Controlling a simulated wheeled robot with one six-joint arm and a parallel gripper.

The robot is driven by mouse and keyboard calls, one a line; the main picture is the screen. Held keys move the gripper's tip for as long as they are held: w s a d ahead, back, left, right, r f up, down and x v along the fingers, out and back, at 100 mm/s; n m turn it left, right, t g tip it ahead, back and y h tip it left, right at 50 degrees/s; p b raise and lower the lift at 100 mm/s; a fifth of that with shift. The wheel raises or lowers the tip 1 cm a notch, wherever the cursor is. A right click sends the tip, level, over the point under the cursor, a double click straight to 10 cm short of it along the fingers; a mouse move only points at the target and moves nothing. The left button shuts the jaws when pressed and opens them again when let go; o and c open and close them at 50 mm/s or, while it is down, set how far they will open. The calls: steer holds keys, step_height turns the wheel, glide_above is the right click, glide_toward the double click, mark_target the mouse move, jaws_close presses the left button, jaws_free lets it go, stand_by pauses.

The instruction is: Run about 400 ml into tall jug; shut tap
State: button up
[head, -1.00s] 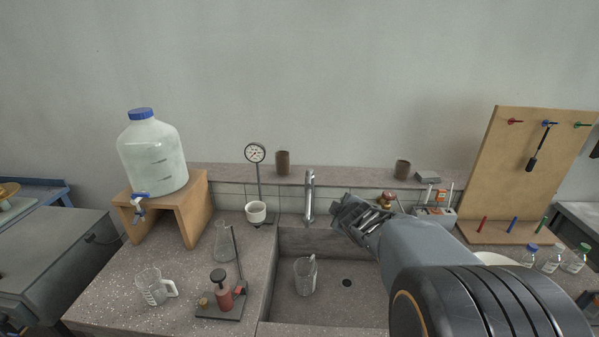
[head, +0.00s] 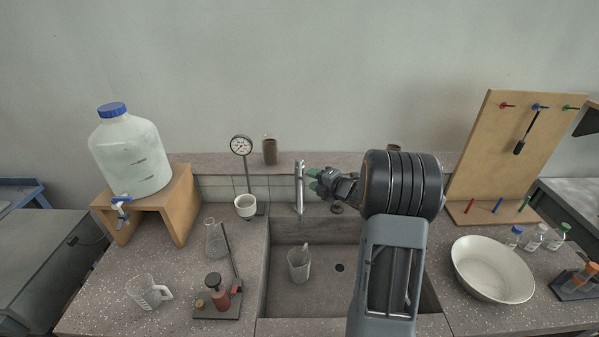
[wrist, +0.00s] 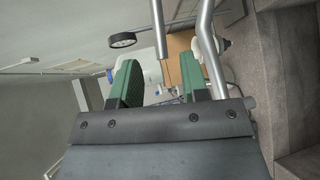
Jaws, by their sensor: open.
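A clear tall jug (head: 298,266) stands upright in the sink, left of the drain; its water level is too small to tell. The chrome tap (head: 300,190) rises behind the sink, above and behind the jug. I see no stream from it. My gripper (head: 315,181), with green fingertips, is open and empty just right of the tap's upper part. In the wrist view, a thin chrome bar of the tap (wrist: 159,32) shows between the two green fingers, and the thicker bent pipe (wrist: 213,60) passes by the right finger. I cannot tell whether either touches.
A handled measuring jug (head: 147,293), a flask (head: 215,242) and a small stand (head: 219,307) are on the left bench. A large bottle (head: 131,155) with a tap stands on a wooden stand. A white bowl (head: 492,270) is at right. A gauge (head: 241,146) stands left of the tap.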

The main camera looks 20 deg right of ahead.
mark_target(300, 172)
steer(key=shift+p+x, duration=0.75)
steer(key=shift+x, duration=2.8)
jaws_close()
